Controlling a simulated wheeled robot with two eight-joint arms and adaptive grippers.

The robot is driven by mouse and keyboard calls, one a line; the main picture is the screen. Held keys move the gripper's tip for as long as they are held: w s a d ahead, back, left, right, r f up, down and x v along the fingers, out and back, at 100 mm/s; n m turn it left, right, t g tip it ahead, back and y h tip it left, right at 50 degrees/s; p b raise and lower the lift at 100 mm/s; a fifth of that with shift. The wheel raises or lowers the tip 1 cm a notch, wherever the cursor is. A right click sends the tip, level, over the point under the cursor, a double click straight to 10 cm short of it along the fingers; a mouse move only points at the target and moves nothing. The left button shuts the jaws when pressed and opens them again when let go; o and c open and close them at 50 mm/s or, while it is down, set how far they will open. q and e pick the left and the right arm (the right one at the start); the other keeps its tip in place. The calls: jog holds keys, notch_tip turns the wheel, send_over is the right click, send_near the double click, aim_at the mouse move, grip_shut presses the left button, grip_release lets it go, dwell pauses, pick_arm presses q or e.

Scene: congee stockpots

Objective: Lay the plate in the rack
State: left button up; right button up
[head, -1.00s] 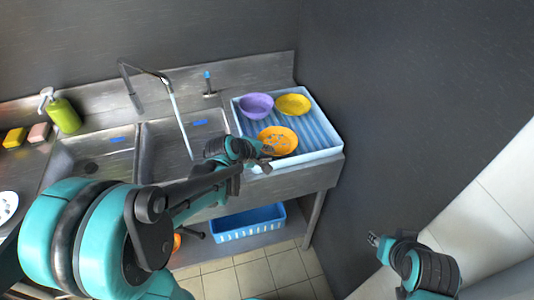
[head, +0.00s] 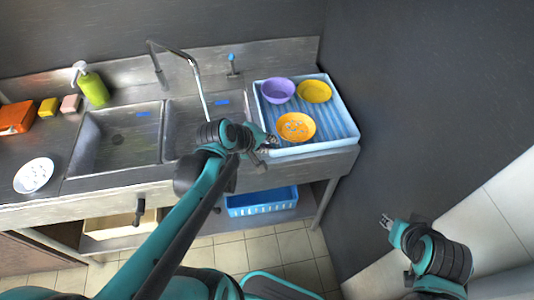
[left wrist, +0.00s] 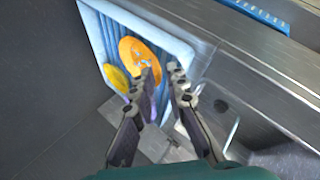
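The rack is a light-blue ribbed tray (head: 345,112) at the right end of the steel counter. An orange plate with pale spots (head: 296,127) lies in its front left part; it also shows in the left wrist view (left wrist: 132,47). A white spotted plate (head: 35,175) lies on the counter at the far left. My left gripper (head: 270,143) is at the rack's front left corner, beside the orange plate.
A purple bowl (head: 278,90) and a yellow bowl (head: 314,91) stand at the back of the rack. Two sinks with a tall faucet (head: 178,58) are to its left. A green soap bottle (head: 93,88) and sponges stand behind. A blue basket (head: 262,203) is below.

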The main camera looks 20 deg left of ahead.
pick_arm(q)
jog(key=s+d+m+y, duration=0.2)
jog(key=s+m, duration=0.9)
jog(key=m, duration=0.1)
jog(key=shift+d+g+y, duration=0.2)
jog(key=shift+g+y, duration=0.1)
jog(key=shift+g, duration=0.1)
dwell(0.3)
